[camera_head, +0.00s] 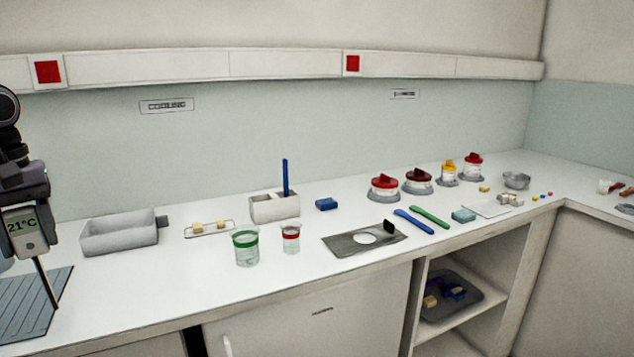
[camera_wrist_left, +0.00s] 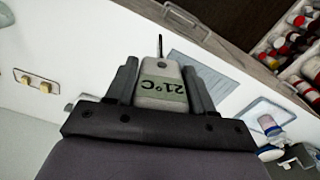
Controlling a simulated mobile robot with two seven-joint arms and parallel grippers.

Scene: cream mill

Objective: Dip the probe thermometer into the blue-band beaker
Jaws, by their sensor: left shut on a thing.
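The probe thermometer (camera_head: 22,227), a grey body with a display reading 21°C and a thin dark probe, is at the far left of the head view. My left gripper (camera_head: 27,210) is shut on its body, which also shows between the fingers in the left wrist view (camera_wrist_left: 164,88). The probe points down, slightly tilted, in front of a grey ribbed mat (camera_head: 22,318); I cannot tell whether its tip touches. No blue-band beaker shows. A green-band beaker (camera_head: 246,250) and a smaller red-band beaker (camera_head: 291,240) stand mid-counter. My right gripper is not in view.
A grey open tray (camera_head: 120,236) stands right of the thermometer. Behind the beakers is a white holder (camera_head: 275,207) with a blue stick (camera_head: 285,176). A dark plate with a round pale area (camera_head: 340,242) lies right of the beakers. The front counter left of the beakers is clear.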

